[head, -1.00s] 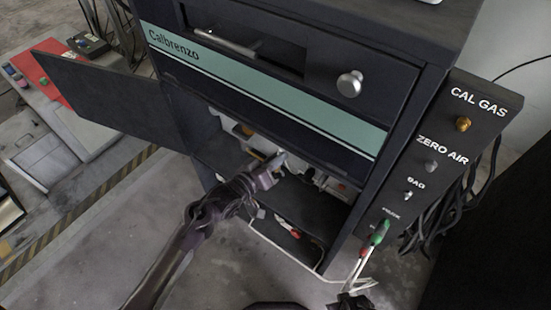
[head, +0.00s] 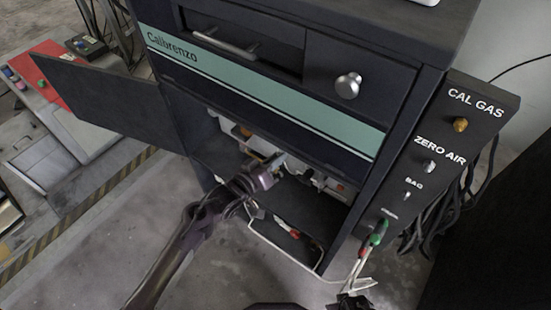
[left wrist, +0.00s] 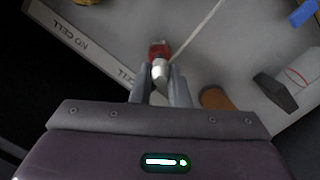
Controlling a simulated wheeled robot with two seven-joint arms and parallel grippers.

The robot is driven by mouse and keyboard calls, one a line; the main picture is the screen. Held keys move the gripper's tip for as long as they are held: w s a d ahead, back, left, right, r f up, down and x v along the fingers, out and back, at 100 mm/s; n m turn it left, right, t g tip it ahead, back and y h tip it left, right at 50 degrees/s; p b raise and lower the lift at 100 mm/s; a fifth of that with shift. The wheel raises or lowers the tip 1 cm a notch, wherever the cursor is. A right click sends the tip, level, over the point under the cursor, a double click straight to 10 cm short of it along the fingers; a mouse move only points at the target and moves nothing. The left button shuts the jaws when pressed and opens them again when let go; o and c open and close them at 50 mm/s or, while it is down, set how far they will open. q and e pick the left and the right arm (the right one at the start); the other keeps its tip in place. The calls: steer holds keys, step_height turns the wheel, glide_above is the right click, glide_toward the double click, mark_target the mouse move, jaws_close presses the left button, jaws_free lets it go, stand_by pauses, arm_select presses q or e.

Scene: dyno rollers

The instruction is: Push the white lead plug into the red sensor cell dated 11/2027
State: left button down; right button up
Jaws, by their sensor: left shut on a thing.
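My left gripper (head: 277,163) reaches into the open lower bay of the dark cabinet. In the left wrist view its fingertips (left wrist: 161,84) are closed around a small whitish-silver cylindrical piece, which looks like the white lead plug (left wrist: 161,71). A red piece (left wrist: 159,49) lies directly beyond it, in line with it; whether the two are joined cannot be told. A thin pale lead (left wrist: 198,31) runs up and right from there. No date is readable. My right gripper (head: 355,299) shows only partly, dark, at the bottom edge near pale cables; its jaws are unclear.
The cabinet's open door (head: 105,105) stands at left. A lower shelf holds a red-and-white item (head: 288,228). A side panel (head: 440,165) carries fittings and a green plug (head: 378,236). In the left wrist view, an orange-brown piece (left wrist: 216,98) and a dark block (left wrist: 275,92) stand at right.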

arm_select(q)
steer(key=shift+w+d, duration=0.35)
steer(key=shift+w, duration=0.1)
stand_by(0.3)
steer(key=c, duration=1.3)
jaws_free()
